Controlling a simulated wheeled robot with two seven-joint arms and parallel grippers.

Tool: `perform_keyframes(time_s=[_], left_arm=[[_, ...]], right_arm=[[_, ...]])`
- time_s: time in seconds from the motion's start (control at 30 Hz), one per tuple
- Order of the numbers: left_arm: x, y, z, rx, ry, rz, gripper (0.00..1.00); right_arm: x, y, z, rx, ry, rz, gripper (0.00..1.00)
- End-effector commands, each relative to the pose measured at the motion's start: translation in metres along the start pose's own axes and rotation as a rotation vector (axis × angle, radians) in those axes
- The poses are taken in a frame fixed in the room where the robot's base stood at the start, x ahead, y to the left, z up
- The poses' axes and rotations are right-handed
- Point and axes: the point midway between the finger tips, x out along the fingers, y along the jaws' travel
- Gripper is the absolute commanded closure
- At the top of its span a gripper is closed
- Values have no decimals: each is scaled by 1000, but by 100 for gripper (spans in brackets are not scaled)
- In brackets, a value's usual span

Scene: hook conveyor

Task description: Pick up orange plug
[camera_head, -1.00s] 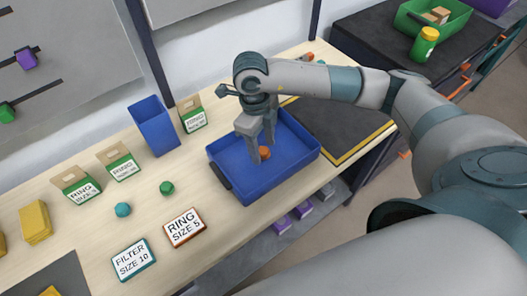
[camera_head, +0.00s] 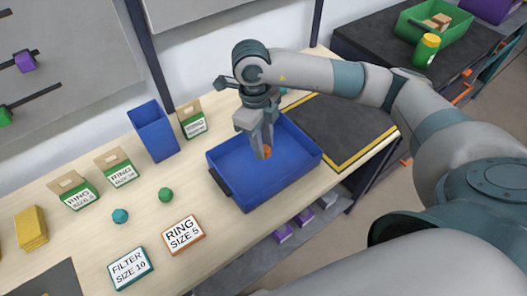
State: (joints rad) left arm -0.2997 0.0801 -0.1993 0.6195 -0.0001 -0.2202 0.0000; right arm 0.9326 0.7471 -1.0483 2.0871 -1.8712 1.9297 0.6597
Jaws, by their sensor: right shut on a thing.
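The orange plug (camera_head: 266,153) is between the fingertips of my right gripper (camera_head: 262,148), partly hidden by them. My right gripper is shut on it, pointing down over the blue tray (camera_head: 241,194). I cannot tell exactly how high the plug is above the tray floor. The rest of the tray that shows looks empty. My left gripper is not in view.
A tall blue bin (camera_head: 154,131) and green-white ring boxes (camera_head: 121,172) stand behind and left of the tray. A green plug (camera_head: 166,195) and a teal plug (camera_head: 120,215) lie on the table. A black mat (camera_head: 340,130) is at right.

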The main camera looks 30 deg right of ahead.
Motion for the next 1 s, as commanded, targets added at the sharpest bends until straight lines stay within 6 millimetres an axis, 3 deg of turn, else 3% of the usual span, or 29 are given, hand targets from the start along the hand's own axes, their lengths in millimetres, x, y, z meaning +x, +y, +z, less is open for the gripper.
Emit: perform_keyframes(time_s=[0.3,0.4,0.6,1.0], left_arm=[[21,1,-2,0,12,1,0],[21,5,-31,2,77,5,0],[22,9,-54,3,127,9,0],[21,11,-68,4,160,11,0]], right_arm=[[-28,20,-52,-4,-5,-3,94],[-38,28,-71,-3,-4,-4,94],[-53,40,-100,-2,-3,-2,94],[-62,47,-116,0,0,0,94]])
